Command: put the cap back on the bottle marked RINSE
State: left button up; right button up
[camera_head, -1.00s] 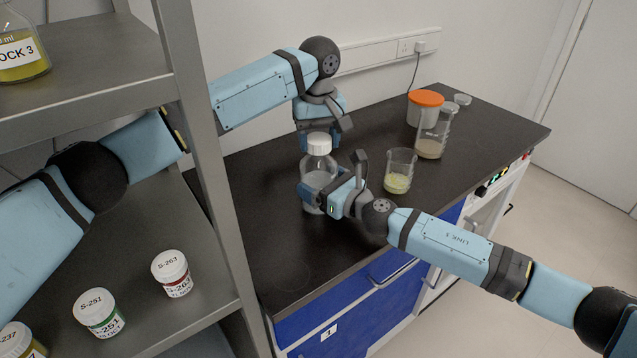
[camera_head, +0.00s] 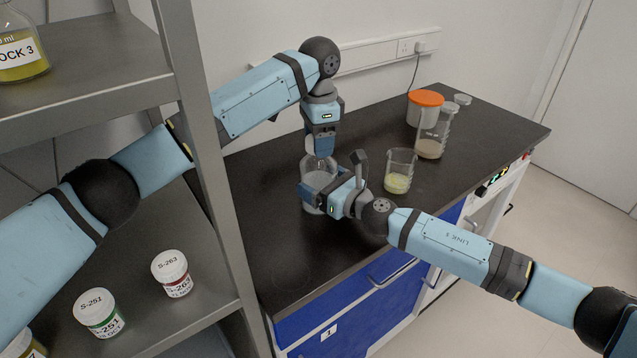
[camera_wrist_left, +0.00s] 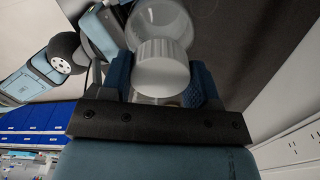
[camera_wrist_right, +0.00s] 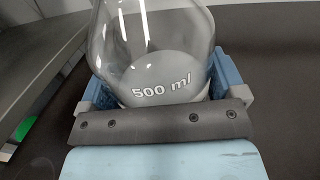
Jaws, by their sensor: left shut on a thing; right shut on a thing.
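The bottle (camera_head: 318,180) is clear glass with pale contents and stands on the dark bench. Its "500 ml" print shows on the glass (camera_wrist_right: 150,50) in the right wrist view; no RINSE mark is readable. My right gripper (camera_head: 328,193) is shut around the bottle's body from the right. The white ribbed cap (camera_wrist_left: 162,65) is at the bottle's mouth, seen between the fingers in the left wrist view. My left gripper (camera_head: 320,150) comes from above and is shut on the cap. The fingers mostly hide the cap in the head view, so I cannot tell how tightly it sits.
A beaker with yellowish liquid (camera_head: 398,182) stands just right of the bottle. Farther back are a second glass vessel (camera_head: 432,146) and an orange-lidded jar (camera_head: 426,98). A shelf post (camera_head: 212,170) stands at left, with small jars (camera_head: 172,272) on the shelf. The bench's front left is clear.

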pick_arm(q)
jog(key=m, duration=0.3)
jog(key=shift+m, duration=0.4)
jog(key=o, duration=1)
jog(key=shift+r, duration=2.25)
jog(key=shift+c, duration=0.3)
